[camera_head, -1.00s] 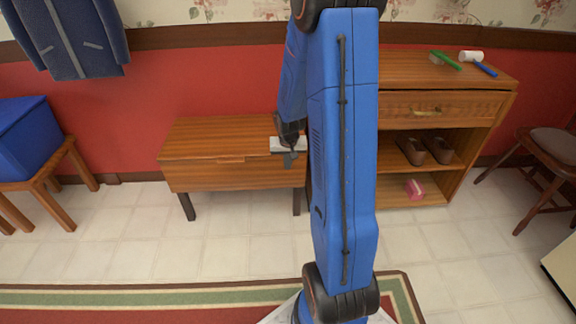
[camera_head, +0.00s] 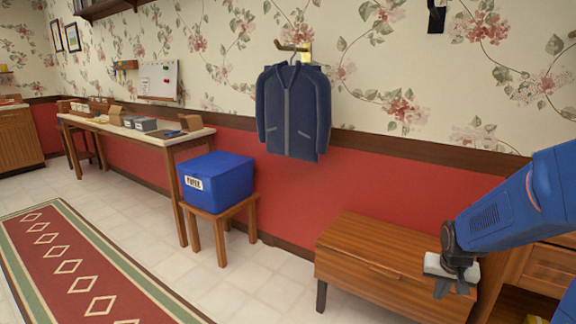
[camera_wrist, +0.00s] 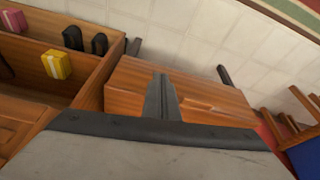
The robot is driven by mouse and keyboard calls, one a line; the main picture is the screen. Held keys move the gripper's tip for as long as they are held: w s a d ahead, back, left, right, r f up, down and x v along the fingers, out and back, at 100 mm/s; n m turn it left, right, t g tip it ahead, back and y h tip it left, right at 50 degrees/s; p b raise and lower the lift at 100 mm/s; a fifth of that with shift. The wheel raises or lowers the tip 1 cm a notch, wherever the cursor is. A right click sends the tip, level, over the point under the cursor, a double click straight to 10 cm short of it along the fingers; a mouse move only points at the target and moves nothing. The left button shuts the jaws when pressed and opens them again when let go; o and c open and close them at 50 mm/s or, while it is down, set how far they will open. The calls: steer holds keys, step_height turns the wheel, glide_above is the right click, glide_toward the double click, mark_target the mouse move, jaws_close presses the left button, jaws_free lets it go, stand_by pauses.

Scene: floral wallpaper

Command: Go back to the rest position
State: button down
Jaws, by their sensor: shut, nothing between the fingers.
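My gripper (camera_head: 456,284) is at the lower right of the head view, in front of and above the low wooden bench (camera_head: 372,248). Its two grey fingers are together and empty, as the wrist view (camera_wrist: 162,97) shows. My blue arm comes in from the right edge. The bench also shows beneath the fingers in the wrist view (camera_wrist: 215,97). I cannot tell the exact gap between the fingers and the bench.
A blue box (camera_head: 222,180) sits on a small wooden stool (camera_head: 222,218), below a hanging blue jacket (camera_head: 294,110). A long table (camera_head: 150,138) stands farther left. A wooden shelf holds a yellow item (camera_wrist: 57,65) and a pink item (camera_wrist: 10,20).

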steer(key=s+a+r+n, duration=0.1)
steer(key=s+a+r, duration=0.3)
steer(key=s, duration=0.3)
steer(key=s+a+r+n+t+y, duration=0.1)
steer(key=s+a+r+n, duration=0.1)
steer(key=s+a+r, duration=0.3)
steer(key=s+a+r+n, duration=0.2)
steer(key=s+a+r, duration=0.3)
steer(key=s, duration=0.5)
steer(key=shift+s+a+t+y, duration=0.3)
steer(key=shift+s+a, duration=0.05)
steer(key=shift+a, duration=0.25)
stand_by(0.6)
